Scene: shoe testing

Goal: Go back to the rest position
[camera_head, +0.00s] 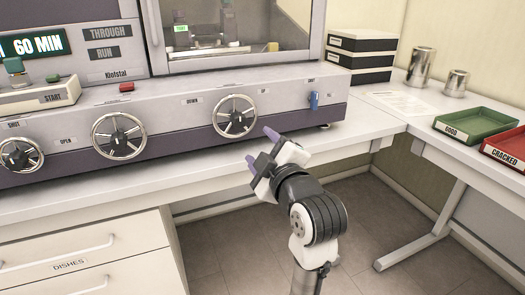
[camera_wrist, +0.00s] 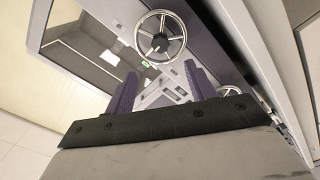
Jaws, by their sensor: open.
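My gripper (camera_head: 261,151) is in front of the machine's control panel, over the front edge of the bench, below and to the right of the handwheel (camera_head: 235,116) marked DOWN and UP. Its two purple fingers are apart with nothing between them. In the wrist view my gripper (camera_wrist: 158,92) shows the same open fingers, with a spoked handwheel (camera_wrist: 160,36) beyond them. I cannot tell from the pictures whether a fingertip touches the panel; a gap to the wheel seems to show.
The grey and purple machine (camera_head: 180,97) fills the left and middle of the bench. Two more handwheels, one marked OPEN (camera_head: 119,136), sit left. A blue switch (camera_head: 314,101) is at right. A green tray (camera_head: 472,126) and red tray (camera_head: 508,146) stand right. Floor (camera_head: 350,215) is open below.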

